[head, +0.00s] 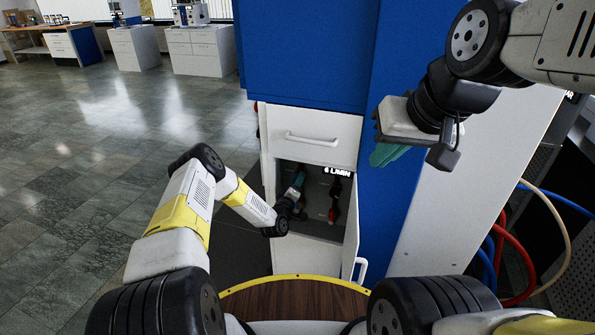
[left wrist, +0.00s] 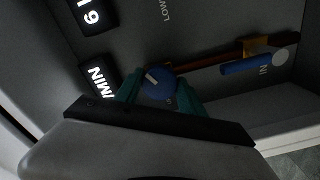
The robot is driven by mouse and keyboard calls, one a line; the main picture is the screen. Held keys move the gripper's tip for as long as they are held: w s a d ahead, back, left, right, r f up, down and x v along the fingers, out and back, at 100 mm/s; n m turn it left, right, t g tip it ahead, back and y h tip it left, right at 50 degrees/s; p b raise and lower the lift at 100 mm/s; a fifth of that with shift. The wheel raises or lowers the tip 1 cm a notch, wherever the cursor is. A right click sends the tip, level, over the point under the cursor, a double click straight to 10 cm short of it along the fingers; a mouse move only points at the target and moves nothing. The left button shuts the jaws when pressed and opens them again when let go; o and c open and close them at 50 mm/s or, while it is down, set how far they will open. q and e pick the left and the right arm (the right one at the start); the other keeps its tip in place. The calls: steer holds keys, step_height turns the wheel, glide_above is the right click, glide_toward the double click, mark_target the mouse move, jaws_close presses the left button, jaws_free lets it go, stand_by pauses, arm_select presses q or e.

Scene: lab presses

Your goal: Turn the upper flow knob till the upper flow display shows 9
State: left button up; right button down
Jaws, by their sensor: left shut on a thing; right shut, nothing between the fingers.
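A round blue knob (left wrist: 157,84) with a pale pointer mark sits on a dark grey panel inside an open cabinet. My left gripper (head: 297,188) reaches into the cabinet, its teal fingers on both sides of the knob. It is shut on the knob in the left wrist view (left wrist: 160,95). A lit display (head: 337,171) reads 6 L/MIN in the head view. The left wrist view shows a lit digit (left wrist: 90,17), turned sideways, and a second display ending in /MIN (left wrist: 98,78), partly hidden. My right gripper (head: 388,153) is shut and empty, outside by the blue cabinet side.
A blue-handled valve on a copper-coloured pipe (left wrist: 246,66) lies beside the knob. A white drawer (head: 312,137) is above the opening, and the open door (head: 351,230) stands at its right. Coloured hoses (head: 510,250) hang at the right. Open floor lies to the left.

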arm_select(q)
steer(key=shift+a+f, duration=0.1)
steer(key=o, duration=1.4)
steer(key=shift+c, duration=0.2)
steer(key=v, duration=0.8)
